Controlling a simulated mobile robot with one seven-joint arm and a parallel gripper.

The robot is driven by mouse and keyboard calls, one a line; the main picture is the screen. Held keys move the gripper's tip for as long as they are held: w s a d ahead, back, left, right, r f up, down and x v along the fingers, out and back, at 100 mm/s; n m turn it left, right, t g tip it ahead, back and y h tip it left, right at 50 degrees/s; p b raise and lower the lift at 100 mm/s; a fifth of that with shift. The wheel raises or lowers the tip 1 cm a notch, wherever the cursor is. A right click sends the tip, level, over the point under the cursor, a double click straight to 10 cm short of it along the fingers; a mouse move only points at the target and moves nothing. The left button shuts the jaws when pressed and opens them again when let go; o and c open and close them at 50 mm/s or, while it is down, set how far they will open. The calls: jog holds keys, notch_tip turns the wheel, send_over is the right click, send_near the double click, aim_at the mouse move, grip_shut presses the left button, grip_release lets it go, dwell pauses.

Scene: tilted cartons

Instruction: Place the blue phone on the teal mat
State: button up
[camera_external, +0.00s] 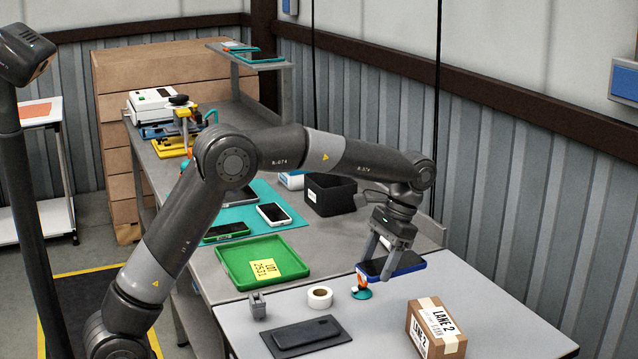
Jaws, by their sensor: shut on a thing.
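The blue phone (408,265) has a blue rim and a dark face. My gripper (380,262) is shut on it, its fingers pointing down. The phone looks held near the back edge of the light grey table; whether it touches anything below I cannot tell. The teal mat (268,193) lies on the darker bench further back and left, partly hidden behind my arm. On it are a white phone (273,214), a green-edged phone (224,231) and a grey device (240,196) partly covered by my arm.
A green tray (234,264) with a yellow lot label sits in front of the mat. A black bin (331,194) stands right of the mat. An orange-and-teal item (361,288), a tape roll (320,297), a dark phone on a pad (305,335) and a carton (436,330) occupy the near table.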

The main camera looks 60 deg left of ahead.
jog(key=shift+r, duration=1.6)
jog(key=shift+a, duration=0.1)
jog(key=w+a+f+n+t+h, duration=0.1)
jog(key=a+f+n+t+h, duration=0.15)
jog(key=a+n, duration=1.15)
jog(key=w+a+f+n+t+h, duration=0.2)
jog(key=a+n, duration=0.5)
jog(key=a, duration=1.3)
jog(key=s+a+f+n+t+y, duration=0.1)
jog(key=s+a+f+n, duration=0.2)
jog(key=a, duration=0.8)
jog(key=s+a+f+n+t+y, duration=0.2)
jog(key=s+a+n, duration=0.5)
jog(key=a, duration=0.5)
jog(key=s+a+f+n+t+y, duration=0.1)
jog(key=s+a+f+n, duration=0.2)
jog(key=s+a, duration=0.4)
jog(key=shift+a+f+n+t+y, duration=0.2)
jog(key=shift+a+n, duration=0.25)
jog(key=shift+a, duration=0.85)
jog(key=shift+a+f+n+t+y, duration=0.15)
jog(key=shift+a+n, duration=0.3)
jog(key=shift+a, duration=0.8)
jog(key=shift+s+a+f, duration=0.1)
jog(key=shift+a+f, duration=0.15)
jog(key=shift+a, duration=0.05)
jog(key=shift+f, duration=1.95)
